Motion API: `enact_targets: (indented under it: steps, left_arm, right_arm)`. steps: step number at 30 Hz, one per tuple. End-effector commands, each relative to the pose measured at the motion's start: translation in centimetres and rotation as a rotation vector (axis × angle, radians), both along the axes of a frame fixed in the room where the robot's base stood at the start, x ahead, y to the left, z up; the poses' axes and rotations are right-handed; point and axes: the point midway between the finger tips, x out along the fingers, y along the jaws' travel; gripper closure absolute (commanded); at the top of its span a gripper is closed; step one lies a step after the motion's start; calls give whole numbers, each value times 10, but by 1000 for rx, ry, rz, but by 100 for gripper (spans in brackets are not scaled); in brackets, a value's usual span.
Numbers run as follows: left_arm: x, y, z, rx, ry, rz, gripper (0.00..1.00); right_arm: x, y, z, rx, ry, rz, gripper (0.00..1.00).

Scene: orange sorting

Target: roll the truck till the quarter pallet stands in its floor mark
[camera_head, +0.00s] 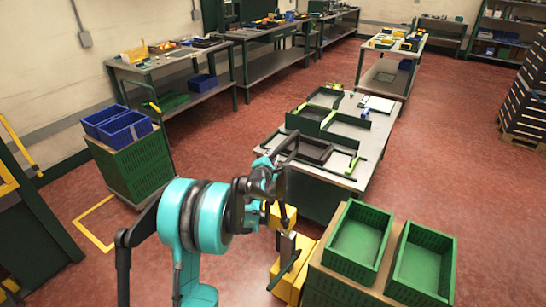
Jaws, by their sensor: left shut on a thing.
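My left gripper (276,186) is in the middle of the view, its dark fingers shut on a dark part that looks like the handle of the yellow truck. The truck's yellow body (292,275) shows below it, partly hidden by my arm and gripper. A yellow floor mark (82,219) lies on the red floor at the left, partly outlined and empty where visible. My right gripper is out of view.
A green cart (140,172) with blue bins stands beside the floor mark. A work table (338,181) with trays stands beyond my gripper. Benches line the back wall (160,70). Red floor is open at right and between the tables.

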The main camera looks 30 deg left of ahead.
Motion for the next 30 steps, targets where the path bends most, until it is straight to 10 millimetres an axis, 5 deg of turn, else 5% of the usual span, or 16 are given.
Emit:
enact_targets:
  steps: [3,4,6,18,30]
  left_arm:
    - [0,-3,-1,-1,2,-5,100]
    - [0,-3,-1,-2,2,-5,77]
    - [0,-3,-1,-2,2,-5,61]
    - [-7,-4,1,-1,2,-4,61]
    - [-83,-25,18,-1,2,-4,61]
  right_arm:
    - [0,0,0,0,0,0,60]
    - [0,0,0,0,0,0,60]
    - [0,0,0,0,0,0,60]
    - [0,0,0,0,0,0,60]
    - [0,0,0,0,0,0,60]
